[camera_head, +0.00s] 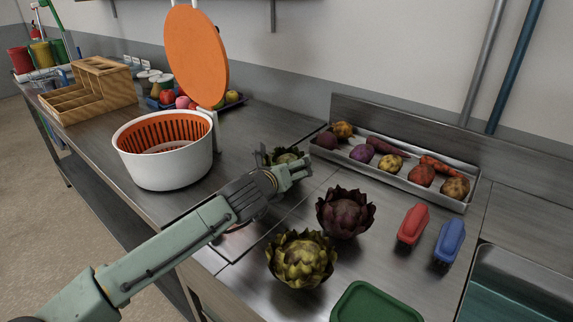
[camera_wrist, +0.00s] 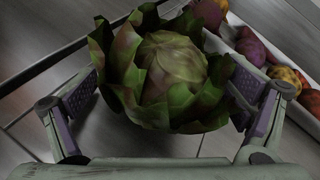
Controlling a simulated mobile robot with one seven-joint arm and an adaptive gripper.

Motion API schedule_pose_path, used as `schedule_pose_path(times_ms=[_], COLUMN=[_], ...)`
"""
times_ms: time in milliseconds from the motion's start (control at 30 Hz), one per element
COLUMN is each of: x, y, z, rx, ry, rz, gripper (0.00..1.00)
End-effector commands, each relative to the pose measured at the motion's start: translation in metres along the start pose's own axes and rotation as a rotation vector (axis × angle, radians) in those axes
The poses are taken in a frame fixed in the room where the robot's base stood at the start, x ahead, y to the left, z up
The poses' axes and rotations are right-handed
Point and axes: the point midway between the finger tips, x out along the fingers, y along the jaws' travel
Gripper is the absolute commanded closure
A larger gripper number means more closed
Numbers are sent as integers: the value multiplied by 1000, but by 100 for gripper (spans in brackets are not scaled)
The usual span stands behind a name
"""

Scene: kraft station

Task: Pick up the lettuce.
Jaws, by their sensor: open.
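A round green leafy head (camera_wrist: 168,75), which looks like the lettuce or an artichoke, fills the middle of the wrist view. It lies between the two spread fingers of my gripper (camera_wrist: 170,105), with bare metal showing below it. In the head view the same green head (camera_head: 284,156) sits on the steel counter, partly hidden by my gripper (camera_head: 292,174). The gripper is open around it; I cannot tell whether the fingers touch the leaves. A dark purple artichoke-like head (camera_head: 345,212) and a yellow-green one (camera_head: 301,258) stand nearer on the counter.
A metal tray (camera_head: 463,204) of root vegetables lies to the right. A white spinner bowl (camera_head: 165,170) with an orange basket and raised orange lid (camera_head: 196,55) stands left. Red (camera_head: 412,224) and blue (camera_head: 449,241) brushes, a green board (camera_head: 376,304) and a sink (camera_head: 520,290) are at the right front.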

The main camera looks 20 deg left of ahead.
Motion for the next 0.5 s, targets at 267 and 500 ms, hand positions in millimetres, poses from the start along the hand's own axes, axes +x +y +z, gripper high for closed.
schedule_pose_path(times_ms=[267,500], x=[8,8], y=[0,0], z=[-1,-1], rx=[1,1], ry=[1,1], rz=[1,0], gripper=[6,18])
